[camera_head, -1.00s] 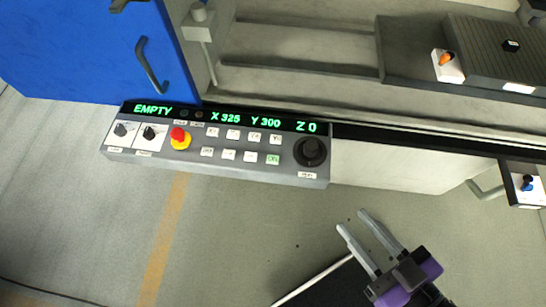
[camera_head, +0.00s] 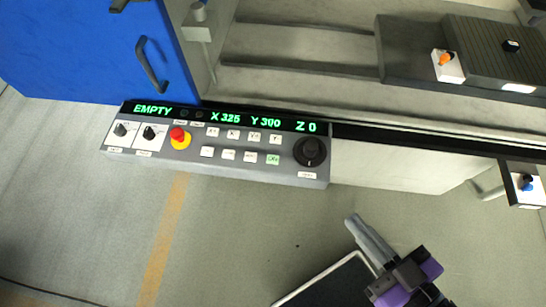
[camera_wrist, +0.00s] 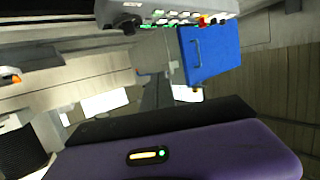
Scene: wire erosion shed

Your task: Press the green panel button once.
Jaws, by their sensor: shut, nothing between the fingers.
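The green button (camera_head: 273,159) is at the right end of the lower row of square buttons on the grey control panel (camera_head: 240,175), just left of the black dial. The other buttons in the rows are white. My gripper (camera_head: 351,219) is below and to the right of the panel in the head view, apart from it. Its fingers are together and empty. In the wrist view, the panel (camera_wrist: 165,5) shows upside down at the top edge; its buttons are small and blurred there.
A red and yellow emergency stop (camera_head: 180,138), two black knobs and a black dial (camera_head: 310,152) share the panel. Its display (camera_head: 220,117) reads EMPTY, X 325, Y 300, Z 0. A blue door (camera_head: 90,50) stands behind left. The floor before the panel is clear.

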